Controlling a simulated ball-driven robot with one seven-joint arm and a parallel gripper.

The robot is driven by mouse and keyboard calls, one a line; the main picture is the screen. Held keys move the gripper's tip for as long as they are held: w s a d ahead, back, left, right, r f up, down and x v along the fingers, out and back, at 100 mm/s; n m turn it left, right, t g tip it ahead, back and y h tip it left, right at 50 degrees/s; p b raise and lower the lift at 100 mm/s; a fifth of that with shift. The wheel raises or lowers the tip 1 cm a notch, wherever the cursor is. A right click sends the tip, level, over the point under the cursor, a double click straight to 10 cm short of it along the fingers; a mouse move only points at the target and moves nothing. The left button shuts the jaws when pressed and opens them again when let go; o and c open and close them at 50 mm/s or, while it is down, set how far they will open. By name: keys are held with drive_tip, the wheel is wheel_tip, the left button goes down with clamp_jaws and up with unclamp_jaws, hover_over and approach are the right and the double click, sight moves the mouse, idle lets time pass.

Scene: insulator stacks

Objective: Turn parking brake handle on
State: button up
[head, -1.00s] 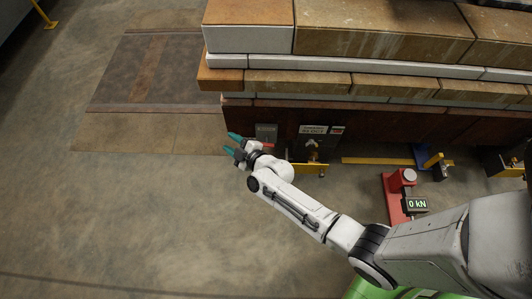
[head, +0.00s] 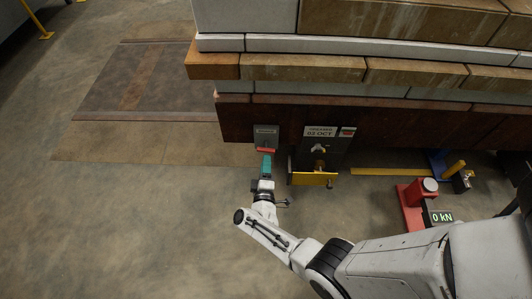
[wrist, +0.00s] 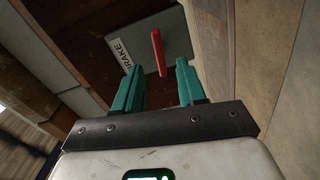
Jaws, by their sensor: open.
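The parking brake handle is a red bar (head: 266,150) on a grey plate (head: 266,134) fixed to the dark side beam of the loaded car. In the wrist view the red handle (wrist: 158,52) stands out from the grey plate (wrist: 175,35), beside a label ending in "RAKE" (wrist: 127,55). My gripper (head: 266,158) points at the handle from the front. In the wrist view my gripper (wrist: 160,82) is open, and the handle appears between and beyond its teal fingers. I cannot tell whether either finger touches it.
A panel reading "02 OCT" (head: 320,132) and a yellow bracket (head: 313,179) are right of the handle. A red device with a "0 kN" display (head: 440,217) stands further right. Stacked blocks (head: 300,68) overhang above. The floor at left (head: 110,220) is clear.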

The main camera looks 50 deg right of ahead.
sight(266, 152)
drive_tip(key=shift+b+x, duration=1.55)
drive_tip(key=shift+x, duration=1.8)
drive_tip(key=shift+c, duration=0.3)
clamp_jaws()
